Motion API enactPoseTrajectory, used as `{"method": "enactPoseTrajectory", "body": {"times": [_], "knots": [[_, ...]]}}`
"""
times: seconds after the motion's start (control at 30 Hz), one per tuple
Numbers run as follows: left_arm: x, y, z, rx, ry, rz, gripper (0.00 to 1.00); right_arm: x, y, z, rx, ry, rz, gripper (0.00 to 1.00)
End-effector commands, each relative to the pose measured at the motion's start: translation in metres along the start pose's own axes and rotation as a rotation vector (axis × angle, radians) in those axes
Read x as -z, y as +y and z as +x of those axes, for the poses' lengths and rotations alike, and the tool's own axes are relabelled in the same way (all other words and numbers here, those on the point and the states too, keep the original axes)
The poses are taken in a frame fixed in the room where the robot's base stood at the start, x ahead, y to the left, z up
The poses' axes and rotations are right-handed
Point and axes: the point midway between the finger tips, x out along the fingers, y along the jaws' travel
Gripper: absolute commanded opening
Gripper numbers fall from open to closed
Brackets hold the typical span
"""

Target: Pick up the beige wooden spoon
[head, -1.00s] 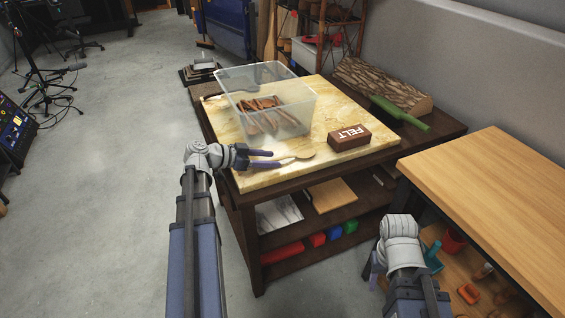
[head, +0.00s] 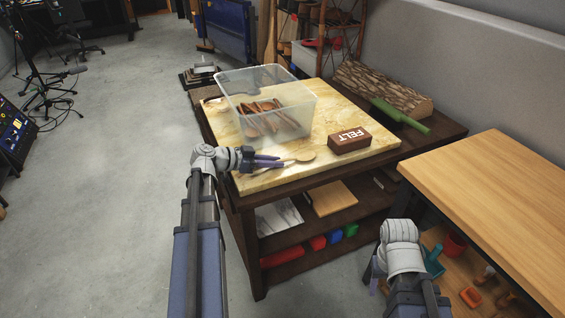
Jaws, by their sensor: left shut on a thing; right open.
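The beige wooden spoon (head: 306,156) is at the front edge of the marble-patterned board (head: 372,118), its bowl pointing right. My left gripper (head: 281,161) is at the spoon's handle end, its purple fingers shut on the handle. The fingers hide part of the handle. I cannot tell whether the spoon is clear of the board. My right gripper (head: 375,276) is low at the bottom right, beside the wooden-topped bench and away from the spoon. Its fingers are mostly hidden behind its own wrist.
A clear plastic bin (head: 268,108) with brown pieces stands behind the spoon. A brown FELT block (head: 349,140) sits to its right. The wooden bench (head: 500,195) top is clear.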

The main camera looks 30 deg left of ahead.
Motion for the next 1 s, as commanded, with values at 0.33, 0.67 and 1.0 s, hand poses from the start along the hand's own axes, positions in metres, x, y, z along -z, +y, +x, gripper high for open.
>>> {"method": "enactPoseTrajectory", "body": {"times": [0.33,0.67,1.0], "knots": [[0.000,0.000,0.000,0.000,0.000,0.000,0.00,0.000,0.000,0.000,0.000,0.000,0.000,0.50],[0.014,0.000,-0.006,0.000,0.000,0.000,0.00,-0.001,0.001,-0.015,0.001,0.000,0.000,0.50],[0.059,0.000,-0.025,0.000,0.000,0.000,0.00,-0.004,0.006,-0.064,0.002,0.000,0.001,0.50]]}}
